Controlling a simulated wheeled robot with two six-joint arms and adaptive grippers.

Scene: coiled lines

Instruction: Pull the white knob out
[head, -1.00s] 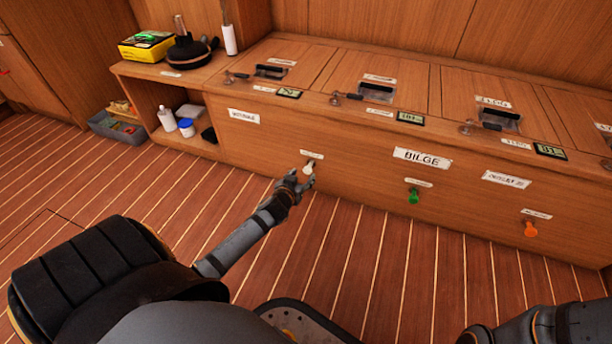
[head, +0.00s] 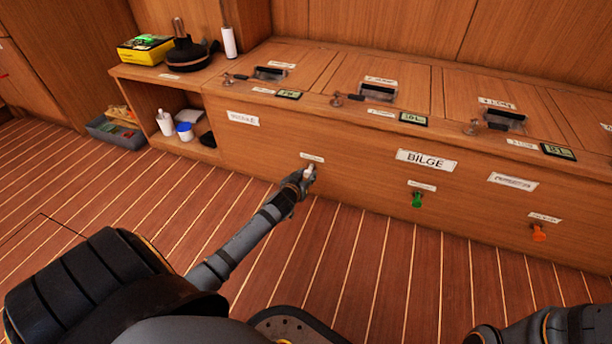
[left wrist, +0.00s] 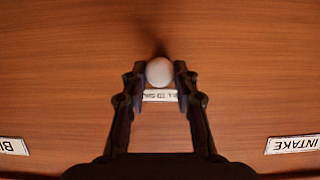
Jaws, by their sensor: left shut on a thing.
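The white knob (left wrist: 159,72) sits on the wooden front panel, above its small label in the upside-down left wrist view. My left gripper (left wrist: 160,80) has one finger on each side of the knob and is shut on it. In the head view my left gripper (head: 304,178) reaches the panel just below the knob's label (head: 312,158) and hides most of the knob. How far the knob stands out from the panel cannot be told. Part of my right arm shows at the lower right; its gripper is out of view.
A green knob (head: 417,200) and an orange knob (head: 539,232) are on the same panel to the right. A BILGE sign (head: 426,161) is above the green one. An open shelf (head: 150,110) with bottles and a grey bin (head: 116,131) are at left. The striped floor in front is clear.

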